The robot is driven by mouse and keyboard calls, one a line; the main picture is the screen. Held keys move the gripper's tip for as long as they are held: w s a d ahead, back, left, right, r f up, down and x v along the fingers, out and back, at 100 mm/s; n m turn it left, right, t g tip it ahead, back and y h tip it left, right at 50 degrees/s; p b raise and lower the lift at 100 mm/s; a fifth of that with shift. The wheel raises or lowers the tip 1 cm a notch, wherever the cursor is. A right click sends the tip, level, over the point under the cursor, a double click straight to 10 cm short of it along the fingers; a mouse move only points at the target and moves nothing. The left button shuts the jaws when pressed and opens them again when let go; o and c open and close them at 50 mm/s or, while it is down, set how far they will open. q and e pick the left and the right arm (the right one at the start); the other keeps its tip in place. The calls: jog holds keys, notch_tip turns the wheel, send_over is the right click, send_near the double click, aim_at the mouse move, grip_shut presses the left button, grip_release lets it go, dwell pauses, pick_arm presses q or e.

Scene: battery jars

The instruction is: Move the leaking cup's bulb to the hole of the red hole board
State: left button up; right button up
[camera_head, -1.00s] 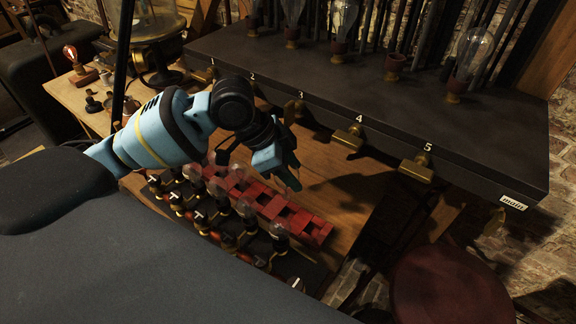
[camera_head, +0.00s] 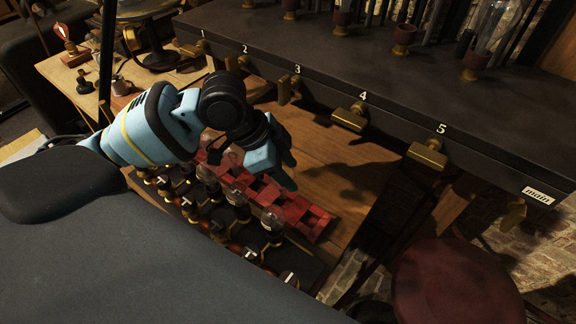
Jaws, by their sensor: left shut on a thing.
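The red hole board (camera_head: 318,220) lies on the wooden table below the dark shelf. It is a strip with several square sections, and my left arm hides its far left end. My left gripper (camera_head: 282,172) is above the board, pointing down and to the right. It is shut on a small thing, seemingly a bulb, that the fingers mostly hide. Several clear glass bulbs (camera_head: 271,218) stand in a rack of dark holders (camera_head: 247,240) just in front of the board. Which cup leaks cannot be told. My right gripper is not in view.
The dark shelf (camera_head: 370,90) carries dark red cups (camera_head: 404,38) and has brass taps (camera_head: 428,153) numbered 1 to 5 along its front edge. A round dark red seat (camera_head: 455,285) is at the lower right. The table right of the board is bare.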

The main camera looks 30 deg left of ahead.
pick_arm(q)
jog(key=shift+p, duration=0.35)
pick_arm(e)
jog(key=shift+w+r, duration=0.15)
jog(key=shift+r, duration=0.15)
pick_arm(q)
jog(key=shift+f, duration=0.4)
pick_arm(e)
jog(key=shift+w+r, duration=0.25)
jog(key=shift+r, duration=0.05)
pick_arm(q)
jog(key=shift+f, duration=0.15)
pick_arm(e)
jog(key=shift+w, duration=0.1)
pick_arm(q)
jog(key=shift+f, duration=0.5)
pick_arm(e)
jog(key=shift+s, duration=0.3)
pick_arm(q)
jog(key=shift+f, duration=0.25)
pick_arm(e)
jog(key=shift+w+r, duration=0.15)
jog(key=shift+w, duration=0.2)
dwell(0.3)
pick_arm(q)
jog(key=shift+f+p, duration=0.3)
jog(key=shift+f, duration=0.05)
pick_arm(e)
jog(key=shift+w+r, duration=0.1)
